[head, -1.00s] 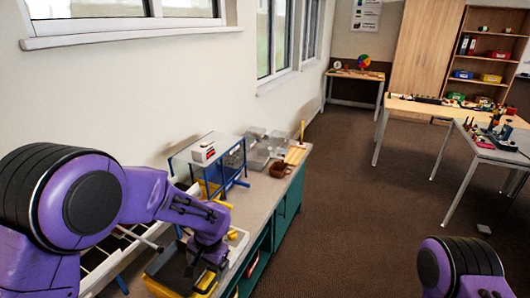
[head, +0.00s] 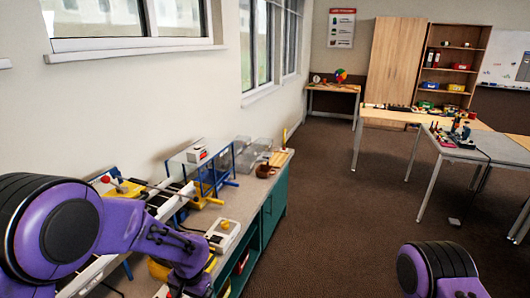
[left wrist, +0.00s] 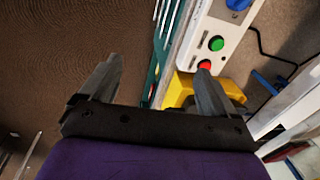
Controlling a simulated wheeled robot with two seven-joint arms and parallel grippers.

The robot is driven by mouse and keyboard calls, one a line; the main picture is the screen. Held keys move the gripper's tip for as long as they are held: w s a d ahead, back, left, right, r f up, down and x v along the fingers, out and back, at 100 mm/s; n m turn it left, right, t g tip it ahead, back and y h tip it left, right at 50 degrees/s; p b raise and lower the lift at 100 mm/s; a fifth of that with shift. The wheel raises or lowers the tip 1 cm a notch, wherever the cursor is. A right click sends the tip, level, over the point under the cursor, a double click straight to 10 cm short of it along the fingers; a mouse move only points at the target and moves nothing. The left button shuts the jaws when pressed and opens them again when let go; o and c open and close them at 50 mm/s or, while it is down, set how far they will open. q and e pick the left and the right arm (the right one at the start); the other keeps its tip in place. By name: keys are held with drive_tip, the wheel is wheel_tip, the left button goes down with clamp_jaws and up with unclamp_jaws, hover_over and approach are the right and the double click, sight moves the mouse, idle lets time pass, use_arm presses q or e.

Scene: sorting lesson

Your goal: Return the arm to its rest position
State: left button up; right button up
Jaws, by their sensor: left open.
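My left arm comes in from the left in the head view, over the near end of the long counter. Its gripper is at the bottom edge there, too cut off to read. In the left wrist view my left gripper (left wrist: 155,85) is open, its two grey fingers wide apart with nothing between them.
The counter (head: 245,200) has a teal cabinet front (head: 272,215). On it stand a clear-sided stand with blue legs (head: 212,170), clear bins (head: 255,150) and a brown pot (head: 264,170). Tables (head: 470,150) stand at the right. The brown carpet (head: 330,215) between is clear.

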use_arm(q)
drive_tip(key=s+f+n+h+b, duration=0.1)
drive_tip(key=s+f+n, duration=0.2)
drive_tip(key=s+f, duration=0.4)
drive_tip(key=s+f+n+h+b, duration=0.15)
drive_tip(key=s+f, duration=0.35)
drive_tip(key=f, duration=0.5)
drive_tip(key=s+a+f+n+t+y, duration=0.1)
drive_tip(key=s+a+n+y, duration=0.1)
drive_tip(key=s+a, duration=0.3)
drive_tip(key=s+a+f+n+t+y+b, duration=0.1)
drive_tip(key=s+a, duration=0.4)
drive_tip(key=s, duration=0.6)
drive_tip(key=shift+a+f+n+y, duration=0.35)
drive_tip(key=shift+f+n+y, duration=0.35)
drive_tip(key=shift+n, duration=0.55)
use_arm(e)
drive_tip(key=f, duration=0.4)
drive_tip(key=shift+w+d, duration=0.1)
drive_tip(key=shift+w, duration=0.15)
use_arm(q)
drive_tip(key=shift+r, duration=0.1)
